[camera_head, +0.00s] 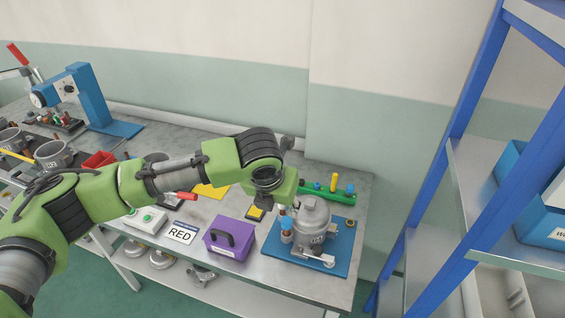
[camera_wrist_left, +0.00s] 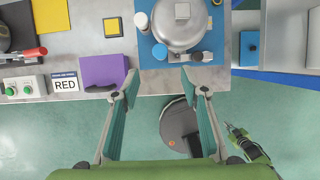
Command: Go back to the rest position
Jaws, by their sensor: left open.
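My left arm reaches in from the left in the head view, over the workbench (camera_head: 340,200). In the left wrist view my left gripper (camera_wrist_left: 160,84) is open, with nothing between its two fingers. Its fingertips show just below the blue mat (camera_wrist_left: 150,77) that bears the grey compressor (camera_wrist_left: 182,28). In the head view the compressor (camera_head: 313,222) stands upright on the blue mat (camera_head: 340,262), just right of my wrist; the fingers are mostly hidden there. What looks like my right gripper (camera_wrist_left: 243,143) is small at the lower right of the wrist view; its jaws are unclear.
A purple box (camera_head: 229,240) and a RED sign (camera_head: 181,233) stand left of the mat. A green holder (camera_head: 327,193) with coloured pegs is behind. A blue press (camera_head: 93,98) stands at the far left. A blue-framed shelf (camera_head: 447,155) rises at the right.

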